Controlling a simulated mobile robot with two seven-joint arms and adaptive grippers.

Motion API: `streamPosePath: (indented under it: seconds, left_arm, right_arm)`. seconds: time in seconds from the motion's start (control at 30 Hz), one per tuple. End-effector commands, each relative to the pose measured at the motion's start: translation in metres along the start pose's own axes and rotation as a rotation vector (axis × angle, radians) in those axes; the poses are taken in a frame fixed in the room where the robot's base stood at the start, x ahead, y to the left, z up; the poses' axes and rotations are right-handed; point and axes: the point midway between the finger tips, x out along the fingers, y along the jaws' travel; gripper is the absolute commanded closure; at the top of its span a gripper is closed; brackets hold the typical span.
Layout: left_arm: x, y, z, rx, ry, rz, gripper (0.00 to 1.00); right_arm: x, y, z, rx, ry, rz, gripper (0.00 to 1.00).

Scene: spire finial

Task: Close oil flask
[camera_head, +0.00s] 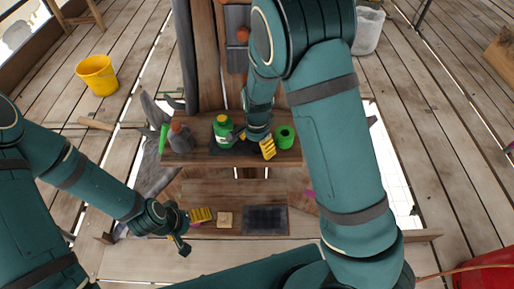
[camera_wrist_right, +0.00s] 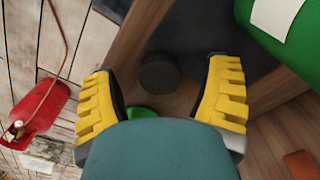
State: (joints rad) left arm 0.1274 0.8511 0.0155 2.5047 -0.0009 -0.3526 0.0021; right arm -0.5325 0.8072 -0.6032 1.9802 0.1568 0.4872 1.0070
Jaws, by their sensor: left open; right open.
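A green flask (camera_head: 222,128) stands on the upper shelf in the head view, left of my right gripper. Its side with a white label fills the top right of the right wrist view (camera_wrist_right: 298,40). A small dark round piece, apparently a cap (camera_wrist_right: 160,74), lies beyond the fingers of my right gripper (camera_wrist_right: 168,92) in that view. The right gripper is open and empty, pointing down over the shelf (camera_head: 253,145). My left gripper (camera_head: 190,229) is open near the lower shelf's left end. The flask's mouth is too small to make out.
A green ring-like roll (camera_head: 285,137) is right of the right gripper. A grey bottle (camera_head: 180,138) stands at the shelf's left. Below lie a dark tray (camera_head: 265,219) and a sponge-like block (camera_head: 225,219). A yellow bucket (camera_head: 97,75) stands on the floor.

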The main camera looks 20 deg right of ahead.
Motion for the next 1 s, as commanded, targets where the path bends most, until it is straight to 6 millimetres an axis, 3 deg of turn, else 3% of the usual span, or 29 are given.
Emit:
streamPosePath:
  seconds: [0.37,0.5,0.57,1.0]
  left_arm:
    - [0.001,0.000,0.000,0.000,0.001,0.000,0.00]
    - [0.001,0.000,0.000,0.000,0.001,0.000,0.00]
    - [0.001,0.000,0.000,0.000,0.001,0.000,0.00]
    - [-0.002,0.001,0.000,0.000,0.000,0.000,0.00]
  right_arm:
    - [0.003,0.000,0.000,0.000,0.000,-0.001,0.24]
    - [0.003,0.000,0.000,0.000,0.000,-0.001,0.61]
    - [0.003,0.000,0.000,0.000,0.000,-0.001,0.75]
    - [-0.005,-0.001,0.000,0.000,0.001,-0.003,0.76]
